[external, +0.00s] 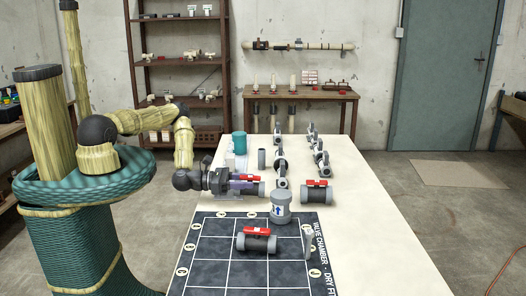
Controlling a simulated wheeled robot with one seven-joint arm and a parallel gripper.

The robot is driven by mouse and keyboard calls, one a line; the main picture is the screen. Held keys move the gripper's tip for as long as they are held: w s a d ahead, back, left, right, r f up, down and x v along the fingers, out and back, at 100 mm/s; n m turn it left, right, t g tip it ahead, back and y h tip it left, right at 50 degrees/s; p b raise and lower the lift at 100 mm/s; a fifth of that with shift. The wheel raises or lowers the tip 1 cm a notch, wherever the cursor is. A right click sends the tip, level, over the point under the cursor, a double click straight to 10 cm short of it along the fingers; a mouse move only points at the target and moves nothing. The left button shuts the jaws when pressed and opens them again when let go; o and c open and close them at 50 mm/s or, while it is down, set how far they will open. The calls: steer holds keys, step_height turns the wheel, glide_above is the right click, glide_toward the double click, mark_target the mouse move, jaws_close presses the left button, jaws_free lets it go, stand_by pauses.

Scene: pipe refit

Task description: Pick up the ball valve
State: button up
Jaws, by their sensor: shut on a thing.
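My gripper (238,184) is low over the table, left of its middle, and is shut on a dark grey ball valve (256,188) with a red handle. The fingers cover part of this valve, and I cannot tell whether it still touches the table. A second ball valve (316,194) with a red handle lies on the table to the right, apart from my gripper. A third ball valve (257,242) lies on the dark gridded mat (210,262) in front.
A grey canister (281,208) with a blue label stands just right of my gripper. A teal cup (239,142) and a grey pipe piece (262,158) stand behind it. Several grey fittings (280,165) stand in rows farther back. The table's right front (360,245) is clear.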

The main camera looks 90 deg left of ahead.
step_height(320, 180, up, 7)
steer(key=p, duration=0.2)
steer(key=shift+r+p, duration=0.2)
steer(key=shift+p, duration=0.1)
steer(key=shift+r+p, duration=0.8)
steer(key=shift+p, duration=0.05)
steer(key=shift+f, duration=0.1)
